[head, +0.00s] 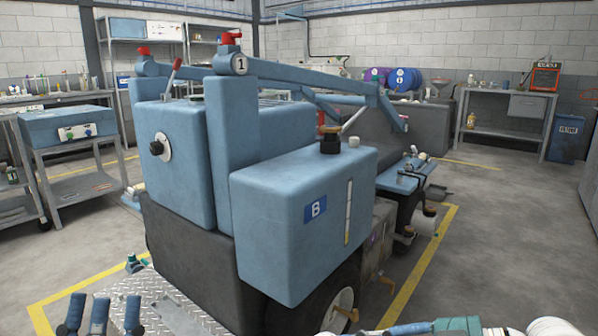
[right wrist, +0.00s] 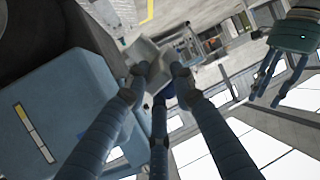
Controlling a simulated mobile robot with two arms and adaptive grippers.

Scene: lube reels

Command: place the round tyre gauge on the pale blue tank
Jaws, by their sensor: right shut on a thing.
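The pale blue tank (head: 285,225), marked B, stands in the middle of the head view, with a black cap and a small white knob on top. It also shows at the left of the right wrist view (right wrist: 65,95). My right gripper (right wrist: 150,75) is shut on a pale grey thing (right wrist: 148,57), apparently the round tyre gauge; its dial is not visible. The gripper is beside the tank and apart from it. My left gripper (head: 103,300) is open and empty at the bottom left of the head view. It also shows in the right wrist view (right wrist: 285,75).
A larger blue machine body (head: 180,160) with raised blue beams (head: 310,80) stands behind the tank. A blue shelf (head: 400,178) holds small parts to its right. A workbench (head: 505,130) stands farther back. The floor at right is clear.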

